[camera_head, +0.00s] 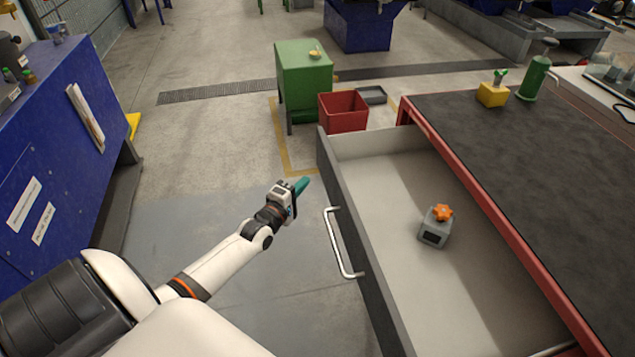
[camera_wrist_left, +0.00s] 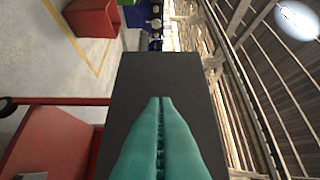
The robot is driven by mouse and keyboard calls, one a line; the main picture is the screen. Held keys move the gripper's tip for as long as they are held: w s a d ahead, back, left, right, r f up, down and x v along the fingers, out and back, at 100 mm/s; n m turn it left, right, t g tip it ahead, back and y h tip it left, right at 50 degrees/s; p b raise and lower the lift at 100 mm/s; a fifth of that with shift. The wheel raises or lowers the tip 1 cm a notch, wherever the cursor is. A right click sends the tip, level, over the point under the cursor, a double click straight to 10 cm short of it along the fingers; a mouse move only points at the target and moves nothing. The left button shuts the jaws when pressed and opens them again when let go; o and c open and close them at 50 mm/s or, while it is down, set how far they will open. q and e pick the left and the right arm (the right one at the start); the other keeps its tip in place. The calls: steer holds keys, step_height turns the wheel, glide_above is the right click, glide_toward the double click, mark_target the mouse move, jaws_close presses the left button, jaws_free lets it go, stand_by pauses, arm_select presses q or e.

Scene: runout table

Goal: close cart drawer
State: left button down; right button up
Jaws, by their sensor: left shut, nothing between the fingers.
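The cart drawer (camera_head: 385,180) is pulled well out from the left side of the red-framed cart (camera_head: 440,141). Its dark front panel (camera_head: 352,222) carries a silver bar handle (camera_head: 340,244). A grey block with an orange knob (camera_head: 435,226) sits inside the drawer. My left gripper (camera_head: 303,186) is shut and empty, just left of the drawer front near its far end. In the left wrist view the teal fingers (camera_wrist_left: 160,108) are pressed together in front of the dark panel (camera_wrist_left: 158,72); whether they touch it I cannot tell. My right gripper is not in view.
A red bin (camera_head: 343,112) and a green cabinet (camera_head: 304,75) stand beyond the drawer. A blue workbench (camera_head: 62,150) stands at left. A yellow block (camera_head: 492,94) and a green bottle (camera_head: 534,78) stand on the cart top. The floor left of the drawer is clear.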

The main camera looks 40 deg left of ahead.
mark_target(326, 173)
arm_select(q)
steer(key=shift+w+d, duration=0.65)
steer(key=shift+w, duration=0.3)
steer(key=shift+w+d, duration=0.6)
steer(key=shift+w, duration=0.3)
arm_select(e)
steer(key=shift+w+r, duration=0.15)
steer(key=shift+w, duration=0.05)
arm_select(q)
steer(key=shift+d, duration=0.1)
